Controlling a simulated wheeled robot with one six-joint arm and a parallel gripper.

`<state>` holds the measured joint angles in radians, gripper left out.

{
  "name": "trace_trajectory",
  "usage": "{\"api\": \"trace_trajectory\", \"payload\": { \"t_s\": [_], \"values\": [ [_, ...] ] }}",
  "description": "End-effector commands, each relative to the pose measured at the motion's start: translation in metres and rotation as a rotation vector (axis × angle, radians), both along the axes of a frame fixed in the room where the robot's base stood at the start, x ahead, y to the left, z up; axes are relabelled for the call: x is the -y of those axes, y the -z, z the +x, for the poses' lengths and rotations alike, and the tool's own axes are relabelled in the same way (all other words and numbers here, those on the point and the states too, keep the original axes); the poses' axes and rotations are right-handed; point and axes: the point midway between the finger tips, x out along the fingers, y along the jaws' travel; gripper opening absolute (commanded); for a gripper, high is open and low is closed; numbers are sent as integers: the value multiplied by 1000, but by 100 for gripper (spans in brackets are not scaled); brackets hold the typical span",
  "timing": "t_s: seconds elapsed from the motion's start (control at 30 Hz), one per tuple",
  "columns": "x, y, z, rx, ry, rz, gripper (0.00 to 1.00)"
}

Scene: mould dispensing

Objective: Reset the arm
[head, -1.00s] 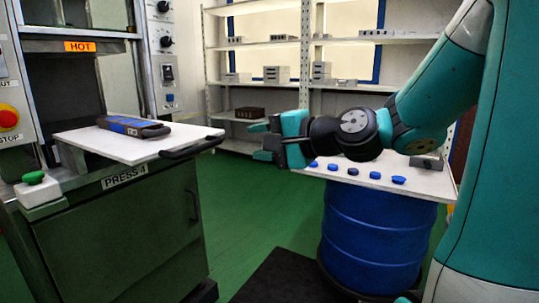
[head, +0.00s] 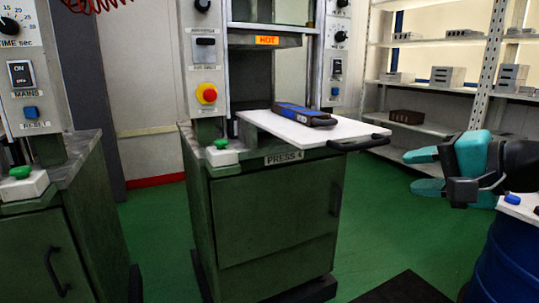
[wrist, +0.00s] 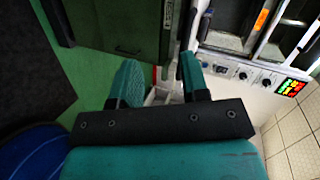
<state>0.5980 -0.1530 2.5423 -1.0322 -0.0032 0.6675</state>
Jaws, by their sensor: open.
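My gripper (head: 425,170) is at the right of the head view, in the air left of the blue drum. Its two teal fingers are apart with nothing between them. In the wrist view the open fingers (wrist: 158,82) show against the floor and a press. The rest of my arm is mostly cut off by the right edge of the head view.
A blue and dark mould (head: 304,114) lies on the white tray (head: 355,131) of PRESS 4 (head: 270,210). Blue pieces (head: 513,199) sit on the board over the blue drum (head: 505,255). Shelves (head: 440,85) stand behind.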

Motion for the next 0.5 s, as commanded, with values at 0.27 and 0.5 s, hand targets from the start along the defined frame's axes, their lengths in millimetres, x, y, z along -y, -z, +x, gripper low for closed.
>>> {"api": "trace_trajectory", "payload": {
  "t_s": [0.27,0.5],
  "values": [
    [-96,67,-78,-101,-674,-540,42],
    [-112,91,-131,-109,-1051,-807,42]
  ]
}}
